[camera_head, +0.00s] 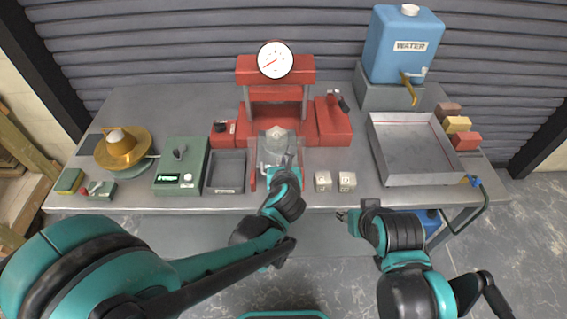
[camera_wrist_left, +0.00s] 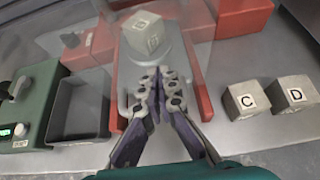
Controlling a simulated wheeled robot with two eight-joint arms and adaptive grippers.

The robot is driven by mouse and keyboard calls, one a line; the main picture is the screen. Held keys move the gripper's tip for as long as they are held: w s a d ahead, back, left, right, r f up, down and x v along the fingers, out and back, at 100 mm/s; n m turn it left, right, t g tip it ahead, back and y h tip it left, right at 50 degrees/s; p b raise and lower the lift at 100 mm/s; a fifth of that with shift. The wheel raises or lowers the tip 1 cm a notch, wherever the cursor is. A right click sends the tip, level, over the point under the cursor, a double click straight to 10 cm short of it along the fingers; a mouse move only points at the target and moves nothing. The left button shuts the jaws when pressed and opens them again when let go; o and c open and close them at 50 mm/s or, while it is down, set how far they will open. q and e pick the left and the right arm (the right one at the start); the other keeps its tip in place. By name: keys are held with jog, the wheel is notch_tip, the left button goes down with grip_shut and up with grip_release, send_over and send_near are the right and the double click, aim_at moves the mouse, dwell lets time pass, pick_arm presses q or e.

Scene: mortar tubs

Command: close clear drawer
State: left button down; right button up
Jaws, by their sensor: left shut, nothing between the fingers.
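The clear, see-through part (camera_head: 262,150) stands at the front of the red press (camera_head: 275,72), in the middle of the table. A pale cube (camera_head: 275,132) shows through it; in the left wrist view the cube (camera_wrist_left: 147,33) sits on a round grey plate. My left gripper (camera_head: 283,163) is at the front of the clear part, its fingers shut and empty. In the left wrist view the fingertips (camera_wrist_left: 160,72) point at the plate; I cannot tell whether they touch the clear part. My right gripper (camera_head: 345,215) is in front of the table's edge, away from the press.
Two lettered cubes, C (camera_head: 322,181) and D (camera_head: 347,181), stand right of the press. A grey bin (camera_head: 226,185) and a green control box (camera_head: 181,187) stand left. A large metal tray (camera_head: 425,179) is at the right.

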pick_arm(q)
jog(key=w+b, duration=0.1)
jog(key=w, duration=1.4)
jog(key=shift+w, duration=0.2)
jog(key=shift+w+r, duration=0.15)
jog(key=shift+w, duration=0.1)
